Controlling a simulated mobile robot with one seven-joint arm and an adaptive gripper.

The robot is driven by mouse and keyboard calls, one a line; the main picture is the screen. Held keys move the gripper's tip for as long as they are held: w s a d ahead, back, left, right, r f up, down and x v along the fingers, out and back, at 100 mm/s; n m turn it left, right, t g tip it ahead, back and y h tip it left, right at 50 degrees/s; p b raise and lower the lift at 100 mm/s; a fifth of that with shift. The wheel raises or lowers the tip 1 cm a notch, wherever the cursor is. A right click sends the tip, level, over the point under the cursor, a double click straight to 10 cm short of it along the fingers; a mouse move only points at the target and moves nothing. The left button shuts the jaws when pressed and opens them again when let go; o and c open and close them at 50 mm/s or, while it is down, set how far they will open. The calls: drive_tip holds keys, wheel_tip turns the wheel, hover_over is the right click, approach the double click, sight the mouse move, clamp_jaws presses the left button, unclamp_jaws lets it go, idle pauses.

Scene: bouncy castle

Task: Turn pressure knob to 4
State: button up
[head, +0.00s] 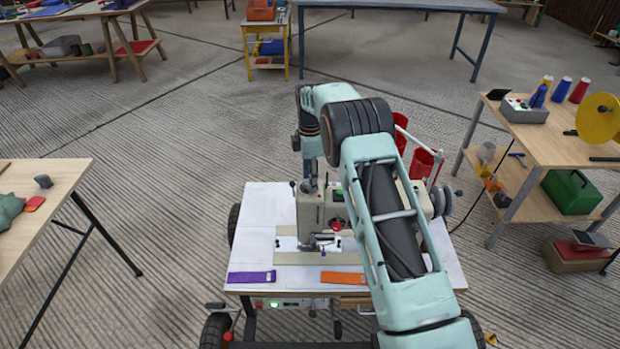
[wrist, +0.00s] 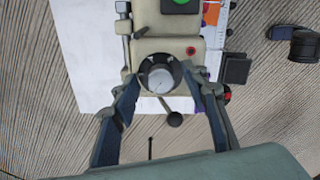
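The pressure knob (wrist: 159,77), a silver disc in a black collar, sits at the end of the cream sewing machine in the wrist view. Its numbers and setting are too small to read. My gripper (wrist: 161,82) is open, with one finger on each side of the knob. I cannot tell whether either fingertip touches it. In the head view the sewing machine (head: 312,211) stands on a white-topped table (head: 257,212). My arm reaches over it from the right, and the gripper is at the machine's far upper left. The knob cannot be made out there.
A purple strip (head: 251,277) and an orange strip (head: 343,278) lie on the table's front edge. Red bins (head: 421,163) stand behind the machine at the right. Wooden workbenches flank the table at left (head: 50,185) and right (head: 545,140), with open floor between.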

clamp_jaws()
drive_tip(key=m, duration=0.4)
drive_tip(key=shift+m, duration=0.3)
drive_tip(key=m, duration=0.5)
drive_tip(key=shift+s, duration=0.1)
drive_tip(key=m, duration=0.4)
drive_tip(key=shift+a+r, duration=0.1)
drive_tip(key=m, duration=0.3)
drive_tip(key=shift+m, duration=0.4)
drive_tip(key=m, duration=0.6)
drive_tip(key=shift+a, duration=0.1)
drive_tip(key=shift+m, duration=0.3)
